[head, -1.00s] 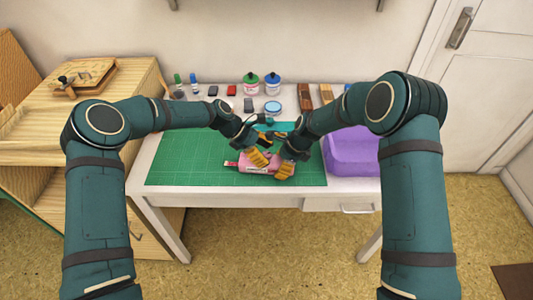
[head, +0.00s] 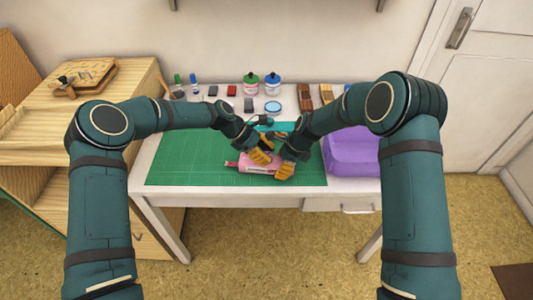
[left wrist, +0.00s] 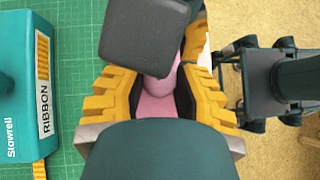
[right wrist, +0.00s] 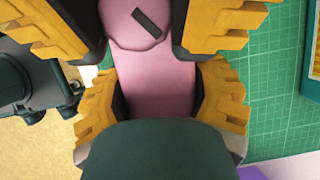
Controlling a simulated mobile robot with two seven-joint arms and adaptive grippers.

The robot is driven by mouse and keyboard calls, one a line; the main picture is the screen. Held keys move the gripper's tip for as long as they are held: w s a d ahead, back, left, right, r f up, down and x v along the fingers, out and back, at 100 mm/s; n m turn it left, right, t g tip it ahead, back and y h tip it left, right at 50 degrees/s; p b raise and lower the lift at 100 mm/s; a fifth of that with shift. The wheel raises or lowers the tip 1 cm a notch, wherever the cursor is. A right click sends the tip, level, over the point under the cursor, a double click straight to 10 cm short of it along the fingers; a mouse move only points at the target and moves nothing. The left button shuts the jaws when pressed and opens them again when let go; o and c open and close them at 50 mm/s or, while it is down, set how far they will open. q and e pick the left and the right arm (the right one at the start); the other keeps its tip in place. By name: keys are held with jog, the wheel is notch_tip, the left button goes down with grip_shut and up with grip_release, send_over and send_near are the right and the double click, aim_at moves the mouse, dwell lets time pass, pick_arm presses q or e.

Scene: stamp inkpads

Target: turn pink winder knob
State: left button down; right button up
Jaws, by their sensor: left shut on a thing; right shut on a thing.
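A pink winder (head: 255,167) lies on the green cutting mat, with a red tip at its left end. My left gripper (head: 262,156) is shut on its rounded pink knob (right wrist: 128,28), which carries a black slot mark in the right wrist view. My right gripper (head: 286,172) is shut on the pink body (right wrist: 155,88), close beside the left one. In the left wrist view the yellow fingers flank the pink part (left wrist: 157,103), and a dark block partly covers it. The fingers hide much of the winder in the head view.
A teal ribbon box (left wrist: 20,95) lies on the mat near the grippers. A purple case (head: 352,152) stands right of the green mat (head: 190,160). Ink jars (head: 272,86), pads and wooden blocks (head: 305,95) line the table's back. The mat's left half is clear.

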pick_arm(q)
jog(key=m+g+y, duration=0.1)
jog(key=m+g, duration=0.2)
jog(key=m, duration=0.1)
jog(key=shift+d+f, duration=0.1)
jog(key=shift+m+g+y, duration=0.9)
jog(key=shift+m+g, duration=0.1)
jog(key=shift+m, duration=0.6)
jog(key=c, duration=0.7)
grip_release()
jog(key=shift+w, duration=0.1)
